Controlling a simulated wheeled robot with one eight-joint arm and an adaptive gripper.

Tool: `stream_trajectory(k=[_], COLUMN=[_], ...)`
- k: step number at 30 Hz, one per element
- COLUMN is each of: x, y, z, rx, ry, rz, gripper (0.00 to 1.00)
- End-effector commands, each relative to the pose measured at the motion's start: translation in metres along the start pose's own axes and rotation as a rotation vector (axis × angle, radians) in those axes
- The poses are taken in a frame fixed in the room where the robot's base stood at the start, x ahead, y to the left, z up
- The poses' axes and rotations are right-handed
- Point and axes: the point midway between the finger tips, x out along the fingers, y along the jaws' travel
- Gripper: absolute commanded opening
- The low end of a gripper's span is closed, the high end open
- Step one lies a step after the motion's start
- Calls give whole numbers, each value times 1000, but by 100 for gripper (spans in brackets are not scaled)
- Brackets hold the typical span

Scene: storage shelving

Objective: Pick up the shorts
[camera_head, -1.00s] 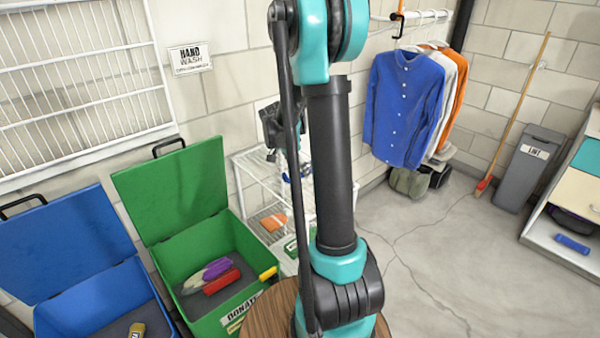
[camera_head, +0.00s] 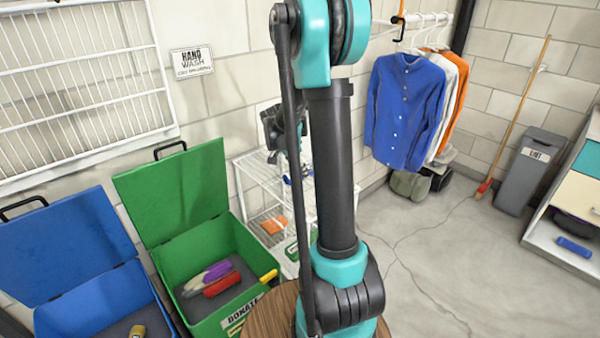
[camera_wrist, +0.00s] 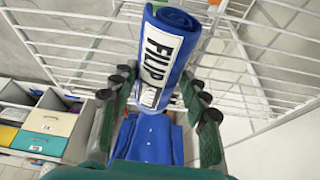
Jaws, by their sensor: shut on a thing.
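A rolled blue cloth (camera_wrist: 178,40) with a white label reading "FILIP" is between the fingers of my gripper (camera_wrist: 163,94) in the wrist view. My gripper is shut on this roll. I cannot tell from its rolled form whether it is the shorts. In the head view, my arm's column hides much of the gripper, and a small bit of blue (camera_head: 287,179) shows beside it, near the white wire shelf (camera_head: 252,160).
A green bin (camera_head: 170,190) labelled "DONATE" and a blue bin (camera_head: 65,245) stand open at the left. A round wooden top (camera_head: 262,318) is at the front. Shirts (camera_head: 403,110) hang at the back. The floor (camera_head: 430,250) at right is clear.

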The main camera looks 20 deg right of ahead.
Motion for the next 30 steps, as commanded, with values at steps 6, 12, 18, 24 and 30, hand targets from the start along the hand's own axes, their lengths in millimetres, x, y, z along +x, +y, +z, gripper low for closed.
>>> stream_trajectory(k=[6, 12, 18, 24, 30], x=[-19, -64, -114, -154, -176], y=[0, 1, 1, 0, 0], z=[-8, -26, -47, -64, -73], rx=[0, 0, 0, 0, 0], ry=[0, 0, 0, 0, 0], rz=[0, 0, 0, 0, 0], gripper=[12, 12, 12, 12, 12])
